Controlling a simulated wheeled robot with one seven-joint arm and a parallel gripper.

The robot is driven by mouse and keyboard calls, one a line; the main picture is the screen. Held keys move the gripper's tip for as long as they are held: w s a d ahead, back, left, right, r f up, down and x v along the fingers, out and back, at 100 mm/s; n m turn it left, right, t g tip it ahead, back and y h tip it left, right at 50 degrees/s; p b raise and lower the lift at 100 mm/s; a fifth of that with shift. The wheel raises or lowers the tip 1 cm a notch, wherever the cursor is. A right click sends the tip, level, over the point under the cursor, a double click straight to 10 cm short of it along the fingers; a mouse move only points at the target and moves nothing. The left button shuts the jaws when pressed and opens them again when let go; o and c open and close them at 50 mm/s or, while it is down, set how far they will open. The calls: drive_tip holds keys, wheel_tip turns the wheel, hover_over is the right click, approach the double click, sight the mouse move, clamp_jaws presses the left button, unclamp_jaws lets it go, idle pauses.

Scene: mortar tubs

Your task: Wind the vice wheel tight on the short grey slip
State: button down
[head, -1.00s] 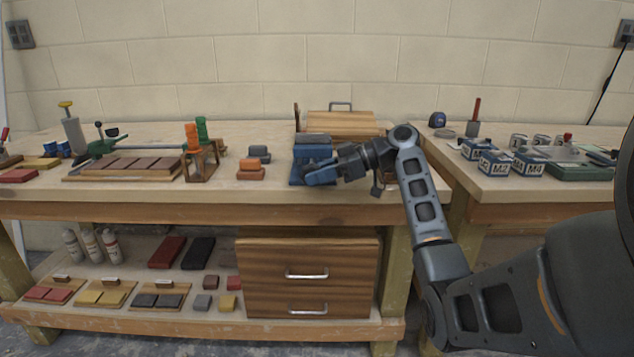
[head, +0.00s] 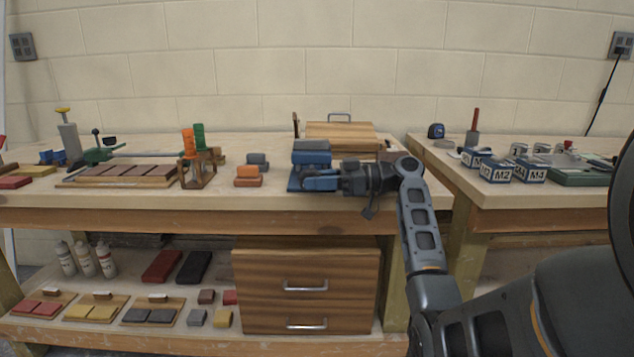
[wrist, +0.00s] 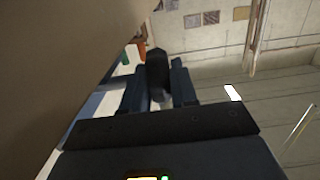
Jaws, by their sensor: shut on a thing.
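The blue vice (head: 312,158) stands at the front of the main bench. A grey slip (head: 311,145) lies flat along its top; how firmly the jaws hold it I cannot tell. My gripper (head: 308,183) is at the vice's front face, reaching in from the right. In the wrist view my gripper (wrist: 158,92) has its two fingers on either side of a dark rounded piece, the vice wheel (wrist: 157,70), and is shut on it. In the head view the wheel is mostly hidden by my gripper.
Orange and grey blocks (head: 248,173) sit left of the vice. A wooden board with a handle (head: 340,134) is behind it. A small wooden stand with orange and green pieces (head: 197,165) is further left. Labelled boxes (head: 497,170) stand on the right bench.

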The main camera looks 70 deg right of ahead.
drive_tip(key=c, duration=0.9)
unclamp_jaws()
drive_tip(key=shift+s+a, duration=0.1)
drive_tip(key=shift+a, duration=0.1)
drive_tip(key=shift+c, duration=0.2)
drive_tip(key=shift+d, duration=0.1)
drive_tip(key=v, duration=0.7)
drive_tip(key=shift+s+d, duration=0.15)
drive_tip(key=shift+s, duration=0.2)
